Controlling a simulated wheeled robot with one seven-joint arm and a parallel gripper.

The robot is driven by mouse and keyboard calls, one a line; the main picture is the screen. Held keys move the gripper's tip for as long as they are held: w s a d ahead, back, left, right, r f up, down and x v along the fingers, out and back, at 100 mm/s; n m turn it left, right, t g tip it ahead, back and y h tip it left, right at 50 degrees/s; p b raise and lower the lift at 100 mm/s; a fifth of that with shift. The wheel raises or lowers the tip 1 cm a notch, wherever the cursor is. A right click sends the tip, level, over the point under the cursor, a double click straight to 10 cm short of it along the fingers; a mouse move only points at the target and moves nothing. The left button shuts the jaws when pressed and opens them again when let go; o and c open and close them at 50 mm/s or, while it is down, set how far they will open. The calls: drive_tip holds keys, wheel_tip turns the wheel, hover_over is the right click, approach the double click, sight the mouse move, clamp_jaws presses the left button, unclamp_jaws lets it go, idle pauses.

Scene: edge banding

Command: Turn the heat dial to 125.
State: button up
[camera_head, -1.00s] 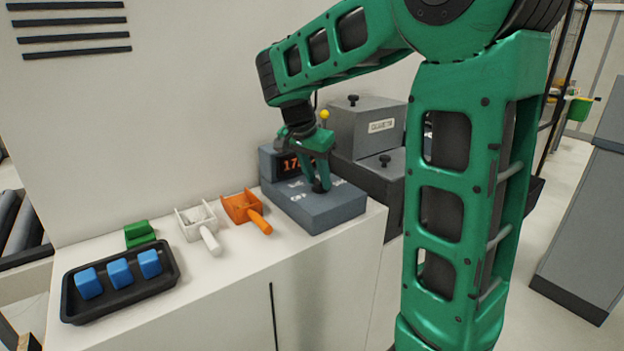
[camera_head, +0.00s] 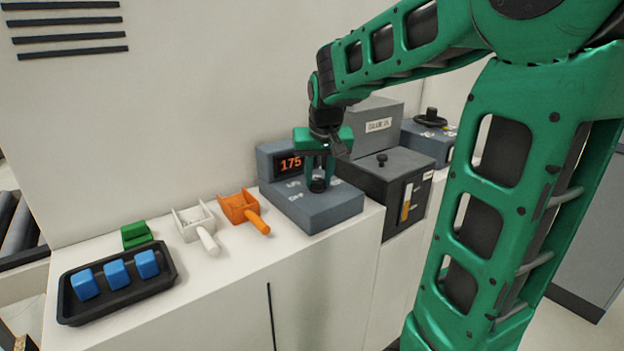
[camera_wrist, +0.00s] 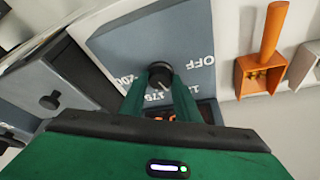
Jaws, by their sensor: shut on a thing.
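The heat dial is a small black knob (camera_head: 318,185) on top of a grey-blue control box (camera_head: 318,214); it also shows in the wrist view (camera_wrist: 160,75). My gripper (camera_head: 319,180) points down from above and is shut on the dial, with one green finger on each side of it in the wrist view (camera_wrist: 160,84). The box's display (camera_head: 290,162) reads 175 in orange digits. White markings around the dial include OFF (camera_wrist: 200,61); the other markings are partly hidden by my fingers. The dial's pointer direction is hard to make out.
An orange scoop (camera_head: 240,206) and a white scoop (camera_head: 195,222) lie left of the box. A black tray (camera_head: 118,300) holds blue blocks, with a green block (camera_head: 136,234) behind. Dark grey machine housings (camera_head: 385,165) stand to the right. The wall is close behind.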

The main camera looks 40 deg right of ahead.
drive_tip(key=shift+w+d+r+n+y, duration=0.1)
drive_tip(key=shift+n+y, duration=0.1)
drive_tip(key=shift+n, duration=0.35)
drive_tip(key=shift+d+n+y, duration=0.1)
drive_tip(key=shift+n+y, duration=0.1)
drive_tip(key=shift+n, duration=0.35)
drive_tip(key=o, duration=1)
drive_tip(key=shift+o, duration=0.2)
drive_tip(key=v, duration=1)
drive_tip(key=shift+s+r, duration=0.25)
drive_tip(key=shift+s, duration=0.05)
